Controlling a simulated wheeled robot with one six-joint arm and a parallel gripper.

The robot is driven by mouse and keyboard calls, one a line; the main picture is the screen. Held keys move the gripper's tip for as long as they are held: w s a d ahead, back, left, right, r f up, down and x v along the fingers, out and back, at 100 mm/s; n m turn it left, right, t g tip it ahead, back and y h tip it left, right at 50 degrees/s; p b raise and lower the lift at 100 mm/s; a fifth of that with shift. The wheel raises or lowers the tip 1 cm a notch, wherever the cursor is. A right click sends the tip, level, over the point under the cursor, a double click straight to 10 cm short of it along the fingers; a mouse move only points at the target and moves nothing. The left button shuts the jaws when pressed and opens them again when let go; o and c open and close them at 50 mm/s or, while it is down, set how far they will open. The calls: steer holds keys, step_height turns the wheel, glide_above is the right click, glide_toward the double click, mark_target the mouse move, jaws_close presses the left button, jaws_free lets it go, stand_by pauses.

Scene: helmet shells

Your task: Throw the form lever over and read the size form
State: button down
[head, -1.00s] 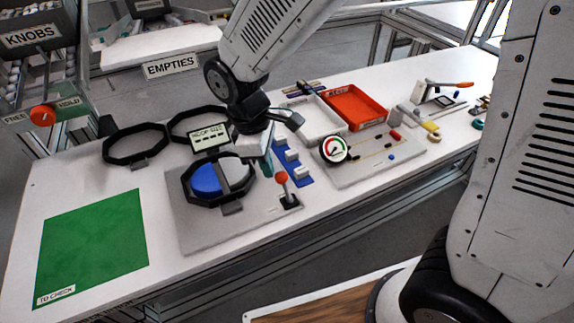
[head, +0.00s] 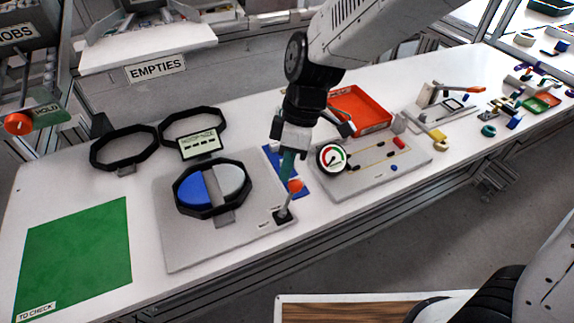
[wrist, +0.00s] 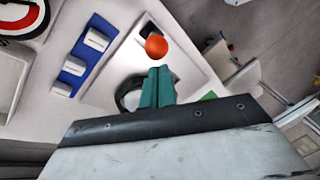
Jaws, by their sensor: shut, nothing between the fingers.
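The form lever, a thin stem with an orange knob (head: 295,186), stands at the right front corner of the grey plate (head: 175,240) and leans right in the head view. My gripper (head: 285,172), with teal fingers, is shut and empty just left of the knob. In the wrist view the knob (wrist: 156,46) is just beyond the fingertips (wrist: 158,72); I cannot tell if they touch. The size form (head: 195,188), with a blue and a pale grey half, sits inside a black octagonal hoop (head: 181,207). The display (head: 199,144) behind it shows only dashes.
Two empty black hoops (head: 97,163) stand behind the plate. A green mat (head: 75,255) marked TO CHECK lies at left. A blue strip (wrist: 74,66) with grey blocks lies beside the lever. A gauge board (head: 375,160) and orange tray (head: 362,108) are to the right.

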steer(key=shift+r, duration=0.6)
steer(key=a+v, duration=0.2)
steer(key=v, duration=0.9)
steer(key=shift+w+a+r, duration=0.35)
steer(key=shift+a, duration=0.25)
steer(key=shift+m, duration=0.3)
